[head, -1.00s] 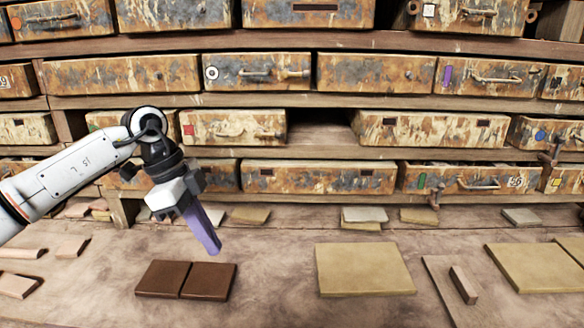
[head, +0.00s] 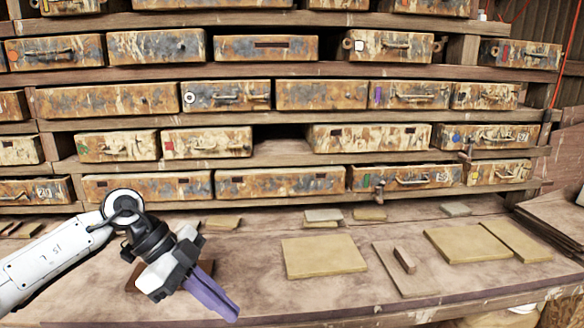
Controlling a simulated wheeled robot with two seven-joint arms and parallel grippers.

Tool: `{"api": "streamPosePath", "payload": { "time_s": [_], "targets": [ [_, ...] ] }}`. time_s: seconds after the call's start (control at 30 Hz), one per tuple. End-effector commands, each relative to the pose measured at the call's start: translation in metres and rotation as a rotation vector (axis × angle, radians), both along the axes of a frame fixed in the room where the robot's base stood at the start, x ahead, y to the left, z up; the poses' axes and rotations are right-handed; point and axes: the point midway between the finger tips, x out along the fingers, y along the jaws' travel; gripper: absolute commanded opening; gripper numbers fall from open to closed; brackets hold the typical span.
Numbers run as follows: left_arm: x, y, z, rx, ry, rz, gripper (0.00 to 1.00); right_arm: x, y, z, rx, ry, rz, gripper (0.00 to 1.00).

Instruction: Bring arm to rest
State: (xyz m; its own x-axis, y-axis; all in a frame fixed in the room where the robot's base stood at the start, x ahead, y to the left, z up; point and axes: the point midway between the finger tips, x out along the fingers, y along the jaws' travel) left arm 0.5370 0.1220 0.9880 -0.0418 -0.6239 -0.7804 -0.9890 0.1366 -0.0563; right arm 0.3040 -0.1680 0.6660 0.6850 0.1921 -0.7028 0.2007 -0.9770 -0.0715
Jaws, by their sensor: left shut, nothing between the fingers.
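My left arm comes in from the left, and its left gripper (head: 226,308) hangs low over the front left of the workbench (head: 345,285). Its purple fingers are shut with nothing between them and point down to the right. Behind it, the dark brown tiles (head: 138,281) are almost wholly hidden by the gripper. My right gripper is not in view.
A large tan tile (head: 323,256) lies mid-bench. Right of it a thin board (head: 398,271) carries a small brown block (head: 404,260), with more tan tiles (head: 467,243) beyond. Rusty drawers (head: 279,182) fill the shelves behind. A gap opens between drawers (head: 281,152).

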Motion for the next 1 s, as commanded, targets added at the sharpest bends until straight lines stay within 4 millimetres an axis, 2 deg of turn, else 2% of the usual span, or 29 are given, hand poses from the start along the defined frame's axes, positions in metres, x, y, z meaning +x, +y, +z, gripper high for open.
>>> {"api": "streamPosePath", "payload": {
  "time_s": [0.13, 0.3, 0.4, 0.47, 0.57, 0.67, 0.77, 0.83, 0.9, 0.97, 1.0],
  "targets": [
    [-0.022, -0.055, -0.011, -0.223, -0.029, -0.087, 0.00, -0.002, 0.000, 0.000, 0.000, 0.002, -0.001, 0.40],
    [-0.048, -0.124, -0.005, -0.602, -0.103, -0.098, 0.00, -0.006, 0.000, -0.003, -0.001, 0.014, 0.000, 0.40],
    [-0.054, -0.150, 0.006, -0.845, -0.173, 0.005, 0.00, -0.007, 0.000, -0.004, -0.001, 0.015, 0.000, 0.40],
    [-0.052, -0.154, 0.011, -0.961, -0.216, 0.107, 0.00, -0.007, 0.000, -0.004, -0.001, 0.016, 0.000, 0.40],
    [-0.042, -0.146, 0.006, -1.087, -0.280, 0.330, 0.00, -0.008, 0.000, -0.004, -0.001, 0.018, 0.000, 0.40],
    [-0.030, -0.121, -0.019, -1.119, -0.326, 0.595, 0.00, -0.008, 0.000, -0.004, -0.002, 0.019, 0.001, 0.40],
    [-0.029, -0.086, -0.065, -1.055, -0.338, 0.868, 0.00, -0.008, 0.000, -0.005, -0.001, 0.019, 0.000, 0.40],
    [-0.038, -0.059, -0.108, -0.957, -0.322, 1.049, 0.00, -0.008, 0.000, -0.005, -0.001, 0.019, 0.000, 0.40],
    [-0.055, -0.033, -0.152, -0.835, -0.288, 1.198, 0.00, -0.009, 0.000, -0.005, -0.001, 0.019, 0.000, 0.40],
    [-0.077, -0.014, -0.188, -0.723, -0.249, 1.295, 0.00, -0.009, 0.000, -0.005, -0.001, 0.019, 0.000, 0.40],
    [-0.093, -0.003, -0.211, -0.649, -0.217, 1.347, 0.00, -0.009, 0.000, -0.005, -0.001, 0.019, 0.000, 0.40]
  ]
}}
